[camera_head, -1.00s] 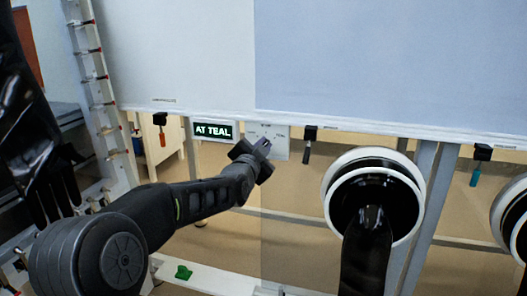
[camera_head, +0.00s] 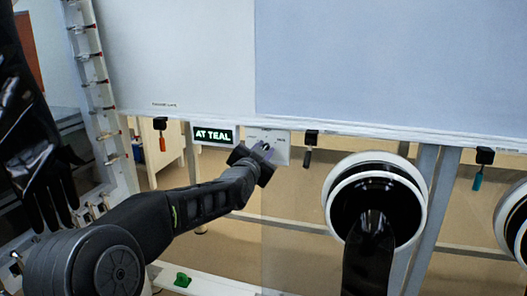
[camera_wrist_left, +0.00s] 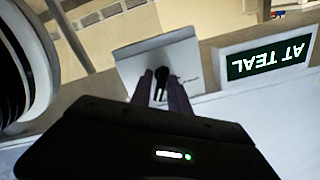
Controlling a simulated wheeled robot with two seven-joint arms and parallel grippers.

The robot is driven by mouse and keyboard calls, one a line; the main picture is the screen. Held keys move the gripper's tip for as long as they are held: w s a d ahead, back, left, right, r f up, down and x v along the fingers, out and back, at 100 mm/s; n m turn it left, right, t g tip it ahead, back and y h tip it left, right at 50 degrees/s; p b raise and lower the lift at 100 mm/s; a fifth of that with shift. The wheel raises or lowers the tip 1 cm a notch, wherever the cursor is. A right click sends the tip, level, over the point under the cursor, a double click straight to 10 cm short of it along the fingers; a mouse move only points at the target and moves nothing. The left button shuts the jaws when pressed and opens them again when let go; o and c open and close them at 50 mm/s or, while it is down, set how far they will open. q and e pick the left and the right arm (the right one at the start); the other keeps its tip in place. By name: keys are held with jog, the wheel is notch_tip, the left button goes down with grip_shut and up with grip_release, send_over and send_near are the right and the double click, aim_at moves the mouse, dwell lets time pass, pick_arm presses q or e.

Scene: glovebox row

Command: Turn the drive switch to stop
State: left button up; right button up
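The drive switch plate (camera_head: 282,145) is a small pale panel under the hood's lower edge, just right of the "AT TEAL" display (camera_head: 214,135). In the left wrist view the plate (camera_wrist_left: 175,50) appears upside down, with a black knob (camera_wrist_left: 160,80) on it. My left gripper (camera_head: 262,148) is at the plate and hides part of it. In the wrist view its two fingers (camera_wrist_left: 162,92) stand apart on either side of the knob; I cannot tell whether they touch it. The plate's lettering is too small to read. My right gripper is out of view.
Round glove ports with black gloves (camera_head: 372,225) stand right of the switch. A black glove (camera_head: 45,170) hangs at the left. Small tools hang under the edge, with orange (camera_head: 162,143) and teal (camera_head: 477,180) handles. A green item (camera_head: 182,280) lies on the lower rail.

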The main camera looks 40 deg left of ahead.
pick_arm(q)
jog(key=shift+o, duration=1)
jog(key=shift+s, duration=0.1)
jog(key=p+v, duration=0.2)
jog(key=v, duration=0.5)
jog(key=shift+s+d, duration=0.15)
jog(key=shift+s, duration=0.15)
